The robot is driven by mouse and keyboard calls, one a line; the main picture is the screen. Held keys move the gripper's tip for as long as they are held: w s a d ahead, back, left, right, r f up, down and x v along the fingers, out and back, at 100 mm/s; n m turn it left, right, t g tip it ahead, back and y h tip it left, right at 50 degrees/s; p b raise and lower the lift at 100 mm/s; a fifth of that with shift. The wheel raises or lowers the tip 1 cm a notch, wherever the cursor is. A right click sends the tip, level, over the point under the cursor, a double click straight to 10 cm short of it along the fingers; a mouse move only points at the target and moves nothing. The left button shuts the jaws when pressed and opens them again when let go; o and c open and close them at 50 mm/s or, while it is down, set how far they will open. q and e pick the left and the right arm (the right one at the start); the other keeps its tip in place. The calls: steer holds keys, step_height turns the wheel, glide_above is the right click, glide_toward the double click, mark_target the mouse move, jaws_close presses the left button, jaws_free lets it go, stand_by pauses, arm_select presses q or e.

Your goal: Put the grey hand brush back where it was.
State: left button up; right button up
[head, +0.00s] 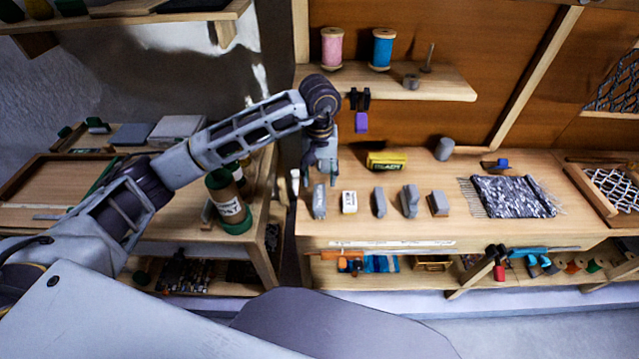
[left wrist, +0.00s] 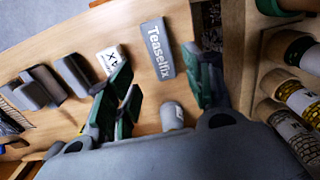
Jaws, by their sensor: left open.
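Several grey pieces stand in a row at the front of the right-hand table. The one with a raised, handle-like top (head: 409,201) may be the grey hand brush, but I cannot tell surely. A grey block (head: 319,201) at the row's left end is marked "Teaselfix" in the left wrist view (left wrist: 158,48). My left gripper (head: 320,180) is open, pointing down just behind that block. In the left wrist view its fingers (left wrist: 160,78) are spread apart, with a rounded grey piece (left wrist: 172,115) seen between them. Nothing is visibly held. My right gripper is out of view.
A white box (head: 348,202) stands right of the Teaselfix block. A yellow box (head: 387,161) and a grey cylinder (head: 445,149) stand farther back. A woven grey rag (head: 512,196) lies to the right. A shelf (head: 440,88) with spools overhangs. A green-based bottle (head: 230,205) stands left.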

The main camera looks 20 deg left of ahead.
arm_select(q)
step_height(320, 180, up, 2)
steer(key=shift+r, duration=0.2)
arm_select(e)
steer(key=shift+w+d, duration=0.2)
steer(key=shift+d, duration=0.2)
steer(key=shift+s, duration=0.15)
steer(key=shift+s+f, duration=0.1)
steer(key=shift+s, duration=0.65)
